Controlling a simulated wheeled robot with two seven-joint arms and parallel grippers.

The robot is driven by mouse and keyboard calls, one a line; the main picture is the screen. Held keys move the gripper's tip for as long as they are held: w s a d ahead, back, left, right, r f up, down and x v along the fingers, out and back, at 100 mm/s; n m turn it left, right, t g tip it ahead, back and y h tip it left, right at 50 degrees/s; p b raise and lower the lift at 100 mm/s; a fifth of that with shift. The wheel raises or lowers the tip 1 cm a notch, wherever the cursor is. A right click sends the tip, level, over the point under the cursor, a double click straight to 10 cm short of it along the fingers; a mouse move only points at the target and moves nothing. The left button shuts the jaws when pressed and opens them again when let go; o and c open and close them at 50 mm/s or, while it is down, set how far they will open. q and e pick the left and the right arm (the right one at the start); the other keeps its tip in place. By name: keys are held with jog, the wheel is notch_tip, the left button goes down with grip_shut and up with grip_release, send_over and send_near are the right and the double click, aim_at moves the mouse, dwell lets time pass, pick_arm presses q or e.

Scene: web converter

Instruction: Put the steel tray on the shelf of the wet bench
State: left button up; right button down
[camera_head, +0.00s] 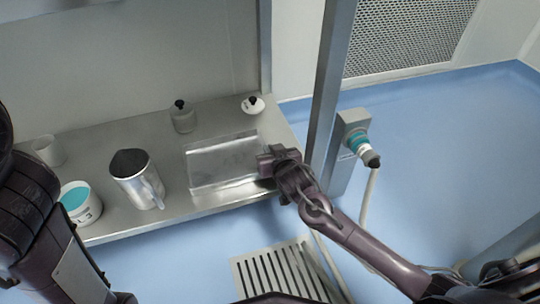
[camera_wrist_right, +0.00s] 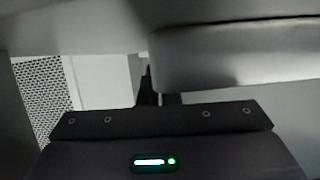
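The steel tray (camera_head: 222,150) is a shallow, shiny rectangular tray at the right part of the metal shelf (camera_head: 165,212) of the wet bench. It looks level; whether its whole base touches the shelf is unclear. My right gripper (camera_head: 266,160) is at the tray's right edge. In the right wrist view, my right gripper's fingers (camera_wrist_right: 159,95) are close together at a grey metal edge, probably the tray (camera_wrist_right: 235,58), which hides part of one finger. The gripper appears shut on the tray's side. My left arm shows at lower left, but its gripper is out of view.
A steel jug (camera_head: 136,180), a white tub with teal contents (camera_head: 82,205) and a pale beaker (camera_head: 48,151) stand left of the tray. Two dark-capped bottles (camera_head: 183,119) (camera_head: 253,106) stand behind it. A metal post (camera_head: 328,90) rises right of the shelf, close to my right arm.

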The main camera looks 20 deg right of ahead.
jog(key=shift+r, duration=0.2)
jog(key=c, duration=2)
grip_release()
jog(key=shift+f, duration=0.2)
jog(key=o, duration=0.4)
jog(key=shift+c, duration=0.2)
